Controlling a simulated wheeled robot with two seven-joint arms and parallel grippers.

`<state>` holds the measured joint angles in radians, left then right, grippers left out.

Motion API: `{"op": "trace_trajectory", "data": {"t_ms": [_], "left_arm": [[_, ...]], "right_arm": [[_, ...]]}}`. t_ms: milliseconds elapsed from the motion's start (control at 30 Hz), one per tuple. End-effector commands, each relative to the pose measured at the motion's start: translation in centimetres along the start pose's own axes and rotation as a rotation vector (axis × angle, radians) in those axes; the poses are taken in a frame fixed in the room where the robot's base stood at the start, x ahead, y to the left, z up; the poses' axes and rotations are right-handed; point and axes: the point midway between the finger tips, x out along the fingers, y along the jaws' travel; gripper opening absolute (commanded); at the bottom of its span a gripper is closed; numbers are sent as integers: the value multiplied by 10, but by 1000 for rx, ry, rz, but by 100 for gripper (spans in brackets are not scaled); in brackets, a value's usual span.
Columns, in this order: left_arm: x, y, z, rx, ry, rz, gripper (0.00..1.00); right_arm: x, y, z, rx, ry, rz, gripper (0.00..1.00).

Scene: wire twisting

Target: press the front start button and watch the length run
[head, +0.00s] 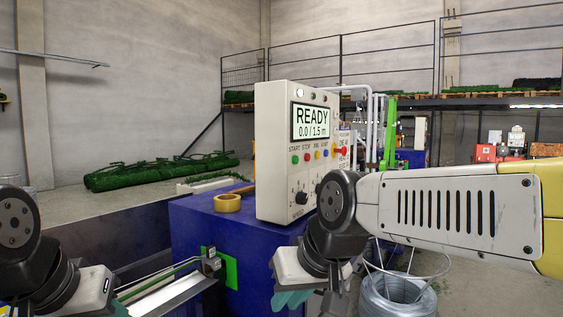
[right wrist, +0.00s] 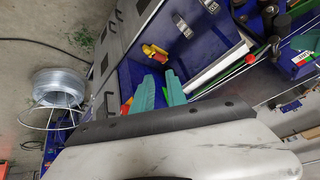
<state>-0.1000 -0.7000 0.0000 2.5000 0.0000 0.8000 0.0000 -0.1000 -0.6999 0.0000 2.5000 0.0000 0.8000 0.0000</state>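The white control box (head: 275,185) stands upright on the blue machine (head: 190,225) in the head view. Its display (head: 311,122) reads READY and 0.0 / 1.5 m. Below it, the green button (head: 295,159) under the START label is at the left end of a button row. My right gripper (head: 292,299) is low in front of the machine, apart from the button. In the right wrist view its teal fingers (right wrist: 160,92) are apart, with no held object visible. My left gripper (head: 14,311) barely shows at the lower left; its fingers are mostly hidden.
A black knob (head: 301,197) is on the box's lower front. A wire coil (head: 396,290) stands on the floor at right. Green bundles (head: 150,172) lie at the back left.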

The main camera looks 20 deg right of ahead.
Motion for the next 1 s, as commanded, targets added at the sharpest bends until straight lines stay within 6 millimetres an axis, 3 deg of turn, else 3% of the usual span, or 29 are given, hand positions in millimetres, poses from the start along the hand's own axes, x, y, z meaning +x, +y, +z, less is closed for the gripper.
{"op": "trace_trajectory", "data": {"t_ms": [67,1000], "left_arm": [[0,0,0,0,0,0,36],[0,0,0,0,0,0,36]], "right_arm": [[0,0,0,0,0,0,0],[0,0,0,0,0,0,0]]}}
